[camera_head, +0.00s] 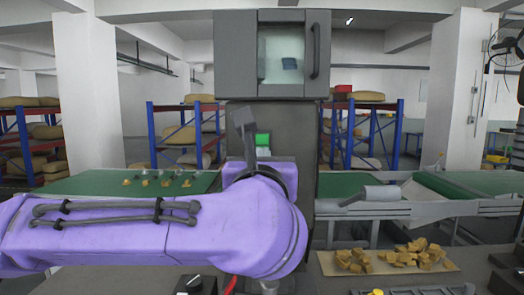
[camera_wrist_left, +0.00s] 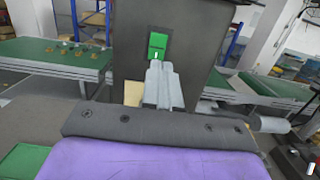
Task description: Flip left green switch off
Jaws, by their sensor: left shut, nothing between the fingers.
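A green switch (camera_head: 262,140) sits on the front of the dark grey cabinet (camera_head: 228,56), below its window. Only one green switch shows. In the left wrist view the green switch (camera_wrist_left: 158,43) is a green plate with a small pale mark near its lower edge. My left gripper (camera_wrist_left: 159,68) is shut and empty, with its fingertips just below and in front of the plate's lower part. I cannot tell whether they touch it. In the head view my purple left arm hides the cabinet's lower part. My right gripper is not in view.
A green-topped conveyor (camera_head: 95,183) with small yellow parts stands left of the cabinet. Another conveyor (camera_head: 460,208) with a grey cylinder (camera_head: 385,192) is at the right. A tray (camera_head: 328,265) of brown blocks lies at the front right. Blue racks (camera_head: 152,135) stand behind.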

